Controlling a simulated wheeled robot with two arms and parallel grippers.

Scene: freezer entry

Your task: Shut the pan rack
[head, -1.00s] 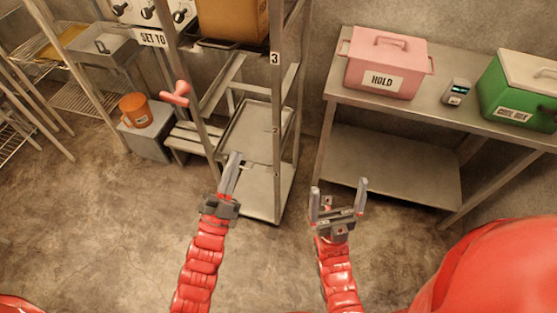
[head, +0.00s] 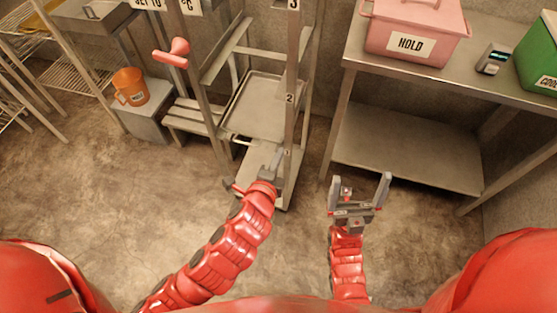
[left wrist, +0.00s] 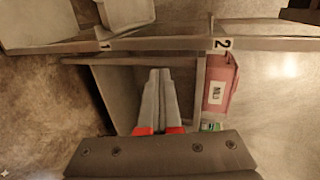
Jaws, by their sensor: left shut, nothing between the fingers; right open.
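The pan rack (head: 291,130) is a tall grey metal frame with numbered levels, left of centre in the head view. A shallow tray (head: 262,100) sits inside it near the 2 label, and a lower tray or shelf shows below, partly hidden by my left arm. My left gripper (head: 276,158) is shut and empty, in front of the rack's lower part; contact cannot be told. In the left wrist view its fingers (left wrist: 158,95) point toward a rack rail (left wrist: 165,44) labelled 1 and 2. My right gripper (head: 361,184) is open and empty, right of the rack.
A red handle (head: 172,52) juts out at the rack's left. A steel table (head: 450,85) at the right bears a pink HOLD box (head: 410,30), a small device and a green box. An orange jug (head: 130,86) stands on a grey box (head: 146,112) at left. The front floor is clear.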

